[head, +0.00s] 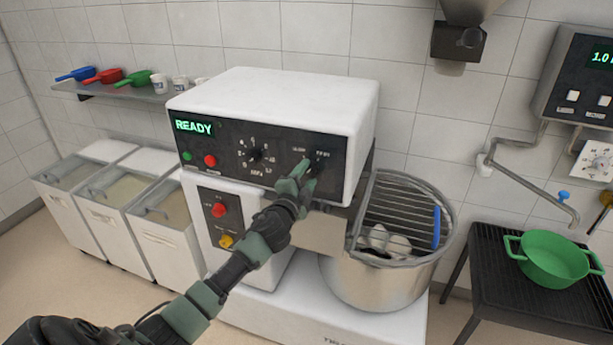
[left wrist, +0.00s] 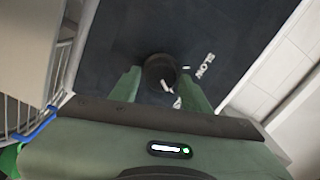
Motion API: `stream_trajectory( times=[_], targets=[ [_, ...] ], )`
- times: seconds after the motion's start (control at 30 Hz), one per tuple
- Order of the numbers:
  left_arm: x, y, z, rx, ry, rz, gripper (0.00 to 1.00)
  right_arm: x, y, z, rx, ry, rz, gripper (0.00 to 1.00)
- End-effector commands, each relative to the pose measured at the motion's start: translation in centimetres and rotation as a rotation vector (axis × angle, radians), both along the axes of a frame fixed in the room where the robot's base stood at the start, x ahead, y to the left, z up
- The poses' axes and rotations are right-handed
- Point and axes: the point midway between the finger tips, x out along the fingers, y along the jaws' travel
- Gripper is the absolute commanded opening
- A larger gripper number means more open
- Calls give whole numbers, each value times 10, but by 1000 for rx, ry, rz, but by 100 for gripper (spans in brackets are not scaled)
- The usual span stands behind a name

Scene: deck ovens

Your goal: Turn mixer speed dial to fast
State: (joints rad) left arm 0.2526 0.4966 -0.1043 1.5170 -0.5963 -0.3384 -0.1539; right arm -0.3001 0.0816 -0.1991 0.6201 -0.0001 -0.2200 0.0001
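The mixer (head: 275,95) is a white machine with a dark control panel and a lit READY display. Its black speed dial (left wrist: 160,70) sits on the panel's right part, under the SLOW and FAST labels, and is largely covered by my gripper in the head view. My left gripper (head: 301,176), with green fingers, reaches the panel there. In the left wrist view its two fingers stand on either side of the dial and appear to grip it. The SLOW label (left wrist: 205,65) shows beside the dial; another label is partly hidden by a finger. My right gripper is out of view.
A timer dial (head: 254,155) and green and red buttons share the panel. A steel bowl (head: 375,285) with a wire guard (head: 405,210) stands right of the mixer. Ingredient bins are at left. A green pot (head: 553,262) sits on a black table at right.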

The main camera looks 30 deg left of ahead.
Motion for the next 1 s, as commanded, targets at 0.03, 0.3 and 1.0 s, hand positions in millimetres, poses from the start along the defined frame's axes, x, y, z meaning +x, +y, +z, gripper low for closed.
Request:
stream_trajectory(
  times=[0.03, 0.3, 1.0],
  targets=[
    [0, 0, 0, 0, 0, 0, 58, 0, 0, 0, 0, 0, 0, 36],
    [0, 0, 0, -2, 0, 0, 58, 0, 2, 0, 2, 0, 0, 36],
    [-75, -18, -1, -1, 0, 0, 58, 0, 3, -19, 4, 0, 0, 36]
  ],
)
